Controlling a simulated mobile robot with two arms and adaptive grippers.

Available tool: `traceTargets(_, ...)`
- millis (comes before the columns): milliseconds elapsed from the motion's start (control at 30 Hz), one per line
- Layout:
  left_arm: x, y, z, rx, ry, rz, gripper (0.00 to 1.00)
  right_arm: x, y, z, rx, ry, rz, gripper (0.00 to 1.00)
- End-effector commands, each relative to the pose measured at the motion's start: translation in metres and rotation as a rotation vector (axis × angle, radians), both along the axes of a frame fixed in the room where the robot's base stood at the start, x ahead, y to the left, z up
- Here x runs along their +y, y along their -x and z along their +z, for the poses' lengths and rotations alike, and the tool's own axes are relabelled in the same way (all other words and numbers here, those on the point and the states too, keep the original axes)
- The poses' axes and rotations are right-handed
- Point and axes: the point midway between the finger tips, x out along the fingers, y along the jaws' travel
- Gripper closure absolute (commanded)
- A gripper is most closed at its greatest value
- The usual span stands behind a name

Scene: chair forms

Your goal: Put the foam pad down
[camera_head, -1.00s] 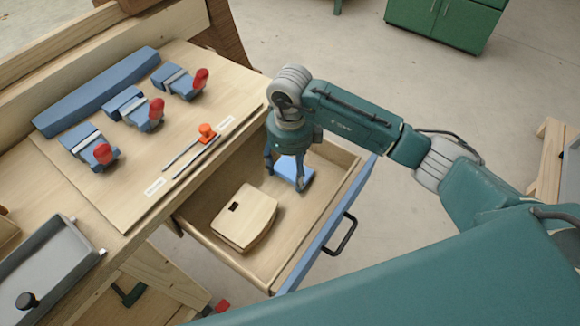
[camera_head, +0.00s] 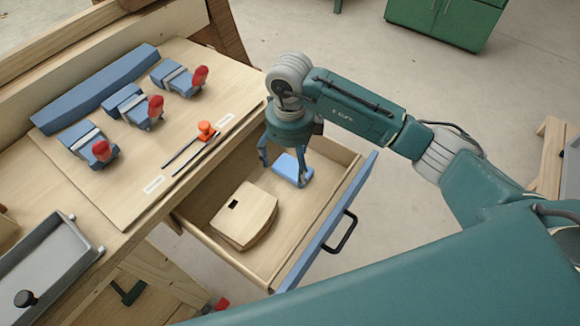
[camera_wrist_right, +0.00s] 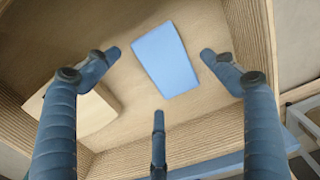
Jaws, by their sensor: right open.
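The blue foam pad (camera_head: 291,169) lies in the open drawer (camera_head: 262,270), toward its far end. It also shows in the right wrist view (camera_wrist_right: 166,60), flat on the drawer floor. My right gripper (camera_head: 283,172) is open above the pad. In the right wrist view its fingers (camera_wrist_right: 160,75) are spread, with the pad between and beyond them, apart from each finger. My left gripper is in neither view.
Wooden chair-form pieces (camera_head: 246,214) lie in the same drawer, nearer its front. The bench top holds several blue clamps with red handles (camera_head: 155,107), an orange tool (camera_head: 207,131) and a grey tray (camera_head: 50,258). The drawer walls stand close around my right gripper.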

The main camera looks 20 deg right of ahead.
Motion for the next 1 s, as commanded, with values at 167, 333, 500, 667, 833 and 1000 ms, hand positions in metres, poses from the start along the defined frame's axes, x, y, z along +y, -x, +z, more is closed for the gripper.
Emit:
traceTargets(167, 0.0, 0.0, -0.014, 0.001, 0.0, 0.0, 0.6, 0.0, -0.002, 0.038, -0.007, -0.001, 0.0, 0.16)
traceTargets(333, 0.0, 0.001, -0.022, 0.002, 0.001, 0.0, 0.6, 0.0, -0.001, 0.072, -0.005, 0.0, -0.001, 0.16)
traceTargets(500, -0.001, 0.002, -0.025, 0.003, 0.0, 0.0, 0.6, 0.0, -0.001, 0.093, -0.003, 0.0, -0.002, 0.16)
traceTargets(667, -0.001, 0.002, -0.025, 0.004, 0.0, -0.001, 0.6, 0.0, 0.0, 0.099, 0.0, 0.0, -0.001, 0.16)
traceTargets(833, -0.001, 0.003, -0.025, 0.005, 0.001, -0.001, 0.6, 0.0, 0.0, 0.099, 0.0, 0.0, -0.001, 0.16)
traceTargets(1000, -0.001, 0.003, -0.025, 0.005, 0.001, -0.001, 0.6, 0.012, 0.002, 0.094, 0.023, -0.057, 0.001, 0.16)
